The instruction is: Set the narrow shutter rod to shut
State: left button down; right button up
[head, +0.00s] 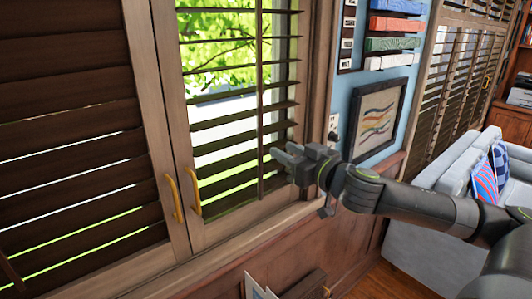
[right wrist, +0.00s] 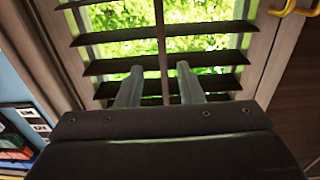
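The narrow shutter rod (head: 260,100) is a thin dark upright bar in front of the slats of the right shutter panel (head: 182,130). That panel's slats are tilted open, with daylight and leaves between them. My right gripper (head: 280,150) is beside the rod's lower half in the head view. In the right wrist view, the rod (right wrist: 162,50) runs down between the two spread fingers of my right gripper (right wrist: 160,72), with a gap visible on each side. The gripper is open and holds nothing. My left gripper is not in view.
The left shutter panel (head: 70,100) has slats nearly closed. Two yellow handles (head: 174,198) sit where the panels meet. A framed picture (head: 378,120) hangs on the blue wall to the right. A pale sofa (head: 440,185) stands at the far right. A wooden sill runs below the shutters.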

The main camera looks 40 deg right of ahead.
aim_at(261, 139)
jog(key=shift+w+a+b, duration=0.2)
jog(key=shift+w+b, duration=0.35)
jog(key=shift+w, duration=1.35)
jog(key=shift+w+a+b, duration=0.2)
jog(key=shift+w+b, duration=0.3)
jog(key=shift+w, duration=1.35)
grip_shut()
